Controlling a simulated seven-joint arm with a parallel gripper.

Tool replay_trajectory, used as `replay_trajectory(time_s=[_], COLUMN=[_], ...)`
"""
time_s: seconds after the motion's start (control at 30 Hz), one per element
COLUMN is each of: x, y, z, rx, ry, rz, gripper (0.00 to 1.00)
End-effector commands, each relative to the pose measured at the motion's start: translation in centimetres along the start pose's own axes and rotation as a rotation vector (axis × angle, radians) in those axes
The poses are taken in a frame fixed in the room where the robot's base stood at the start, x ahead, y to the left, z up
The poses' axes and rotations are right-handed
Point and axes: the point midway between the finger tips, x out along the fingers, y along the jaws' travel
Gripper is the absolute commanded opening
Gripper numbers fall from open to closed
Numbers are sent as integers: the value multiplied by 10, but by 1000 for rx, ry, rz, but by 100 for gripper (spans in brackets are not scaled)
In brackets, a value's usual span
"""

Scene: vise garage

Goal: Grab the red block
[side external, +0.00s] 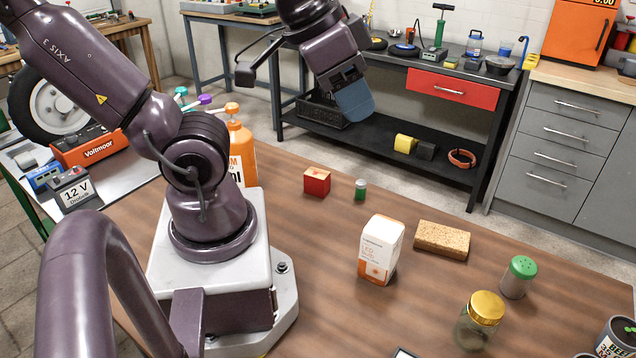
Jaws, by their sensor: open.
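The red block (317,182) is a small cube resting on the brown wooden table (250,322), near its far edge and left of the middle. My gripper (354,103) is held well above the table, up and to the right of the block in the side view. Its blue-grey fingers show mostly side-on, so the gap between them is hard to see. My gripper is open, apart from the block, and nothing shows between its fingers.
An orange bottle (241,150) stands left. The table between block and carton is clear.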

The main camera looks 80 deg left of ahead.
Motion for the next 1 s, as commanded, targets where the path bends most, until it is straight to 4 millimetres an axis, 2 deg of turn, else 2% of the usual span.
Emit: replay_trajectory(time_s=[0.1,0.33,0.67,0.83,1.0], x=[0,0,4,32,70], y=[0,0,-3,-25,-65], z=[0,0,1,10,28], rx=[0,0,3,29,104], ry=[0,0,-24,-213,-510], rz=[0,0,-13,-113,-294], gripper=[45,97,97,97,97])
